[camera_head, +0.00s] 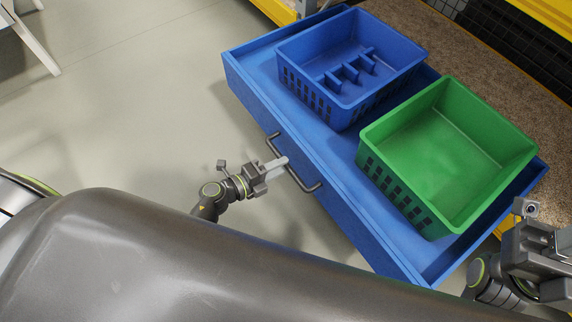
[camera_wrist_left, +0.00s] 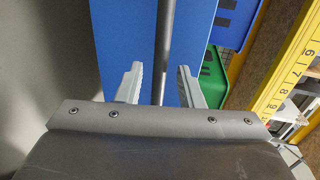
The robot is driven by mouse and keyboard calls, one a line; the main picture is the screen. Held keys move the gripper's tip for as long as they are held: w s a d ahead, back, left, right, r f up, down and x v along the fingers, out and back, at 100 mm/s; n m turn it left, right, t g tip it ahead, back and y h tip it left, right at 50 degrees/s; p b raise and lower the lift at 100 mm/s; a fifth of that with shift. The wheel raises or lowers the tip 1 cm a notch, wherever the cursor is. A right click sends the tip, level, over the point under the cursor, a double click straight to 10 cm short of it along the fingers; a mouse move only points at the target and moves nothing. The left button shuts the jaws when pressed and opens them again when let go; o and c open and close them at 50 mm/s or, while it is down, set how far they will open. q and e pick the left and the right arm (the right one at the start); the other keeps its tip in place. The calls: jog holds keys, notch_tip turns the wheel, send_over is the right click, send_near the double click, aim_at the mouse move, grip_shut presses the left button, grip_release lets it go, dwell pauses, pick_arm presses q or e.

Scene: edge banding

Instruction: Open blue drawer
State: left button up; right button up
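The blue drawer (camera_head: 243,88) stands pulled out from the shelving, its inside showing from above. Its dark bar handle (camera_head: 302,181) runs along the front face and shows as a vertical bar in the left wrist view (camera_wrist_left: 163,45). My left gripper (camera_head: 279,163) is at the middle of this handle. In the left wrist view its two pale fingers (camera_wrist_left: 159,68) are apart, one on each side of the bar, with a gap to each side. My right gripper (camera_head: 543,248) is at the right edge, beside the drawer's near right corner; its fingers cannot be made out.
A blue crate with dividers (camera_head: 305,60) and a green crate (camera_head: 445,165) sit in the drawer. A brown board surface (camera_head: 440,45) and yellow shelf beams (camera_head: 548,14) lie behind it. The grey floor (camera_head: 130,110) left of the drawer is clear.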

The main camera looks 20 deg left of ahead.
pick_arm(q)
jog(key=shift+b+x, duration=0.3)
jog(key=shift+x, duration=1.2)
grip_shut()
